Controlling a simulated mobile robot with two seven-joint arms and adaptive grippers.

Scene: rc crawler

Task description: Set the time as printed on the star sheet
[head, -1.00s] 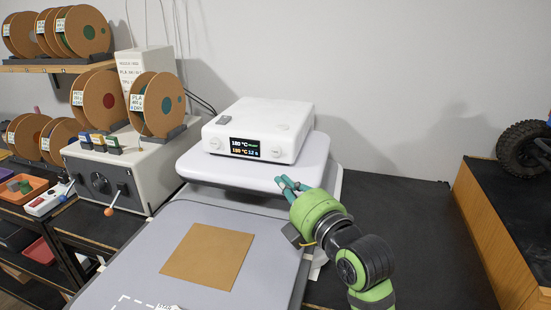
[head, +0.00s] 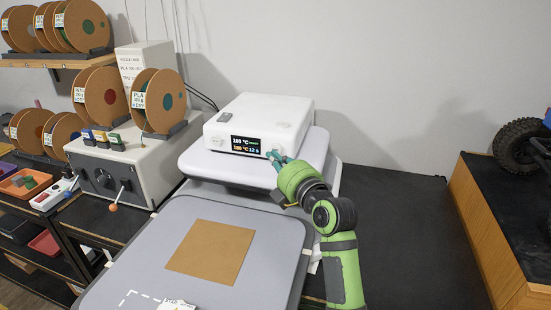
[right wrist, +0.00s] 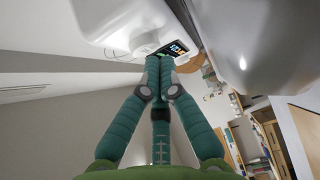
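The white heat press head (head: 262,120) carries a dark display (head: 245,145), reading about 180 °C on both lines with a time near 12 s, small and hard to read. A knob sits to the right of the display, mostly covered by my right gripper (head: 275,157). In the right wrist view, the fingertips of my right gripper (right wrist: 159,62) come close together in front of the panel, beside the display (right wrist: 175,48). Whether they grip the knob is unclear. A printed white piece (head: 177,305) is cut off at the bottom edge; no star is readable. My left gripper is out of view.
A plain brown sheet (head: 211,252) lies on the grey lower plate (head: 275,235). A grey-white box with a crank (head: 120,175) and filament spools (head: 158,100) stand at left. The dark bench (head: 395,220) at right is clear. A wooden box (head: 500,235) with a wheel stands far right.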

